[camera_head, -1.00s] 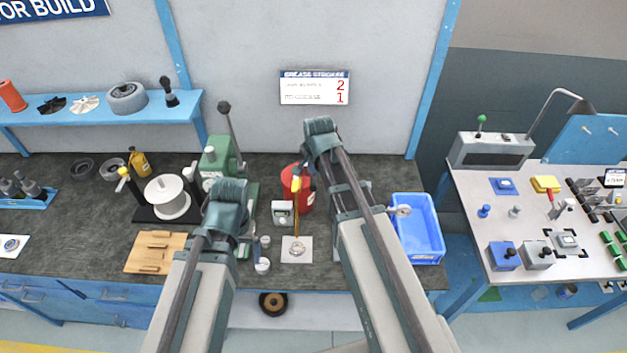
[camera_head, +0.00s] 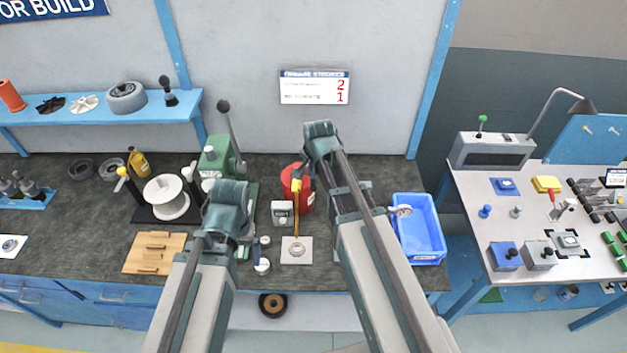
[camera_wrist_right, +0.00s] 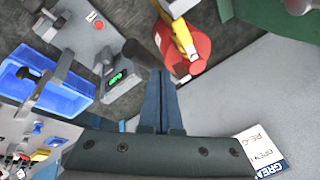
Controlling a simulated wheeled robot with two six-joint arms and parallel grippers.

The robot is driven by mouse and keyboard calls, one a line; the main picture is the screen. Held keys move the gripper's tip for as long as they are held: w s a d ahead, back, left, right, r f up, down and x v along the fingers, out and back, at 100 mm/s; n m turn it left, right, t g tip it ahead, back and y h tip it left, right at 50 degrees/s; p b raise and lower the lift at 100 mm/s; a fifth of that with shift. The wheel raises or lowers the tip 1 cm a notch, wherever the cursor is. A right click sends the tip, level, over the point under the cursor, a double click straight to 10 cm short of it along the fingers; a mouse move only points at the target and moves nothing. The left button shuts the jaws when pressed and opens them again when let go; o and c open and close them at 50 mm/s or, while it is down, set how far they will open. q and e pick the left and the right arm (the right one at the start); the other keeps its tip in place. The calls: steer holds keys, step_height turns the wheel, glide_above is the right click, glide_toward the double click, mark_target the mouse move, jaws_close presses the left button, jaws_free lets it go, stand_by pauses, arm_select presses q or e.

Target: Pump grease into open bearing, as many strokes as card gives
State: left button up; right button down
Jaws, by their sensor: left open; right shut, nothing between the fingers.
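A red grease bucket (camera_head: 306,200) stands at mid-bench, with a yellow pump part (camera_head: 296,187) at its side and a thin yellow spout reaching down over an open bearing (camera_head: 297,250) on a white mat (camera_head: 286,257). The wall card (camera_head: 315,88) shows a large 2 above a 1; its small text is unreadable. My right gripper (camera_head: 309,183) is shut and empty beside the bucket's top; in the right wrist view its fingers (camera_wrist_right: 160,75) lie close to a dark handle (camera_wrist_right: 140,55). I cannot tell whether they touch. My left gripper (camera_head: 249,249) is open, low over the bench, partly hidden by its arm.
A green press (camera_head: 220,158) with a tall lever stands left of the bucket. Small cups (camera_head: 262,266) lie near my left gripper. A grey gauge box (camera_head: 282,210) stands left of the bucket. A blue crate (camera_head: 420,230) is at right. A device with a green display (camera_wrist_right: 118,78) shows in the wrist view.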

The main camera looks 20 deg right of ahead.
step_height(320, 180, down, 6)
steer(key=s+b, duration=0.2)
steer(key=b, duration=0.3)
steer(key=shift+s+a+b, duration=0.35)
steer(key=shift+a, duration=0.05)
stand_by(4.5)
steer(key=shift+r, duration=0.2)
stand_by(0.4)
steer(key=shift+w+d+r+p, duration=0.15)
steer(key=shift+w+r+p, duration=0.4)
steer(key=shift+r+p, duration=0.6)
steer(key=shift+w+d+r+p, duration=0.2)
steer(key=shift+w+r+p, duration=0.35)
steer(key=shift+r+p, duration=0.65)
steer(key=shift+w+d+r+p, duration=0.15)
steer(key=shift+w+r+p, duration=0.4)
steer(key=shift+r+p, duration=0.6)
steer(key=shift+f, duration=0.1)
